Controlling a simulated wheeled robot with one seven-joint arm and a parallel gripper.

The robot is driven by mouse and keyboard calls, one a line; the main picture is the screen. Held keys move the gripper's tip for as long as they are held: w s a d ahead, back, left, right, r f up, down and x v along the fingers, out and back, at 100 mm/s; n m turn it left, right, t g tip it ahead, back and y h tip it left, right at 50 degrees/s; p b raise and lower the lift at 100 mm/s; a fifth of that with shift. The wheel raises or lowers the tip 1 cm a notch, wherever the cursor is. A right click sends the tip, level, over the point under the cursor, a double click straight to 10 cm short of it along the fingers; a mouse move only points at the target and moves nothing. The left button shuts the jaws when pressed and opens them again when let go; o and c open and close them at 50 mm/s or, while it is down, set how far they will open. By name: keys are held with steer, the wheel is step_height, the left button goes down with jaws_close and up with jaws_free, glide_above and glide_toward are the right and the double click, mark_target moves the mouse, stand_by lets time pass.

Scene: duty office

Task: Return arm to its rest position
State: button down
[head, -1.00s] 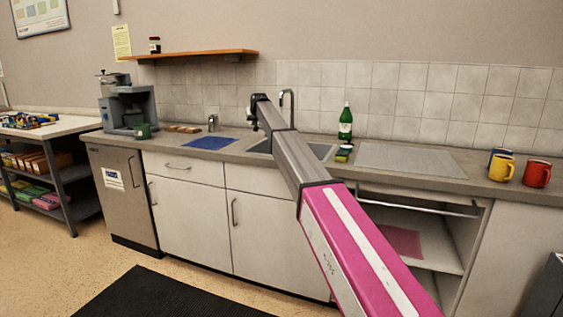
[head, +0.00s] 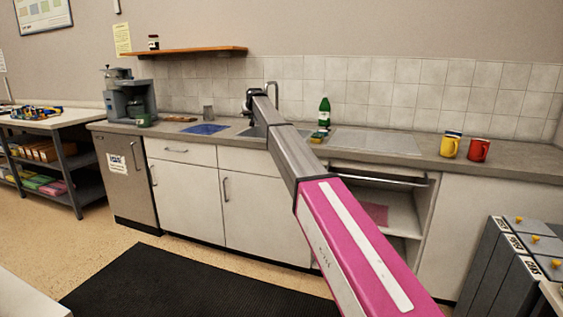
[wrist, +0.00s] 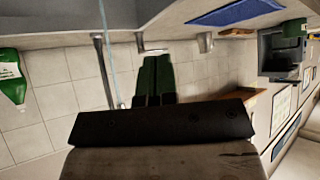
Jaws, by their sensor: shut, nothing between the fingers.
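My arm reaches out from the lower right of the head view, pink near me and grey further out. My gripper (head: 250,100) is at its far end, small and dark, in front of the tiled wall by the sink and tap (head: 273,92). In the wrist view its two dark fingers (wrist: 155,80) lie together with nothing between them. The arm covers part of the sink.
Grey bins (head: 512,262) stand at right. A dark floor mat (head: 170,285) lies before the cabinets.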

steer(key=s+d+f+m+g+h, duration=0.1)
steer(key=s+d+f, duration=0.6)
steer(key=s+f, duration=0.3)
steer(key=s+d+f+g, duration=0.2)
steer(key=s+d+f, duration=0.6)
steer(key=f, duration=0.4)
steer(key=s+d+f+m+g+h, duration=0.1)
steer(key=s+d+f, duration=0.6)
steer(key=s+f, duration=0.3)
steer(key=s+d+f+g, duration=0.1)
steer(key=s+d+f, duration=0.3)
steer(key=s, duration=0.7)
steer(key=s+d+f+m+g, duration=0.1)
steer(key=s+d+f, duration=0.3)
steer(key=s, duration=0.8)
steer(key=s+d+f+g+h, duration=0.1)
steer(key=s+d+f+g, duration=0.2)
steer(key=s, duration=0.9)
step_height(320, 180, down, 4)
steer(key=shift+d+f+m, duration=0.1)
steer(key=shift+d+m, duration=0.2)
steer(key=shift+d, duration=0.8)
